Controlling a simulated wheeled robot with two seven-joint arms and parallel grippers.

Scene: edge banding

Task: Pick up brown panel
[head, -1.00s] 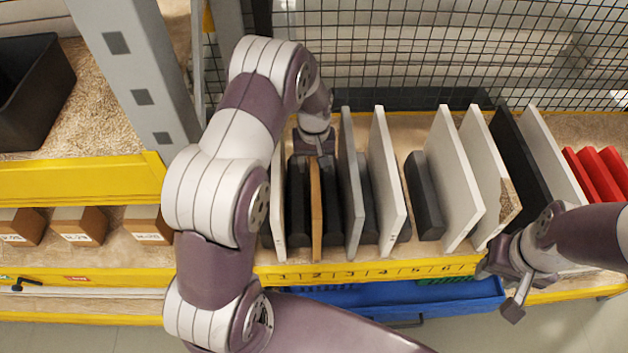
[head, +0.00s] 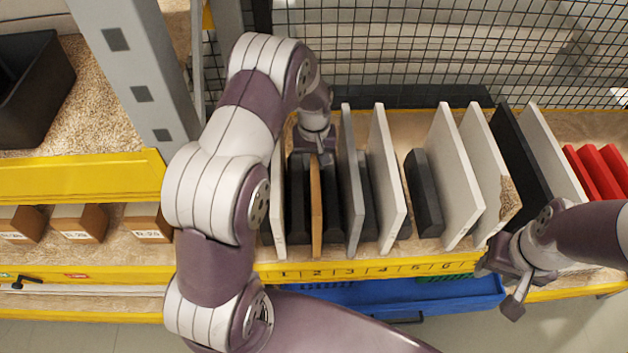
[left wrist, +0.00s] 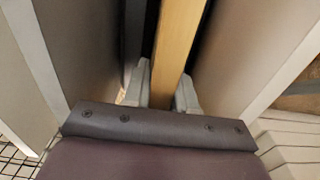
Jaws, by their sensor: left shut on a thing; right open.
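The brown panel (head: 316,210) stands upright on the shelf between dark blocks, near the number 2 mark, in the head view. In the left wrist view the brown panel (left wrist: 175,45) runs up from between the two fingers. My left gripper (head: 319,158) is at the panel's far upper end and is shut on it, one finger on each side (left wrist: 162,92). My right gripper (head: 500,285) is open and empty at the shelf's front edge on the right.
A white panel (head: 278,200) stands close left and a grey panel (head: 351,185) close right of the brown one. More white panels (head: 386,180), a black panel (head: 522,150) and red pieces (head: 590,172) stand further right. Wire mesh (head: 430,50) closes the back. A blue bin (head: 440,297) sits below.

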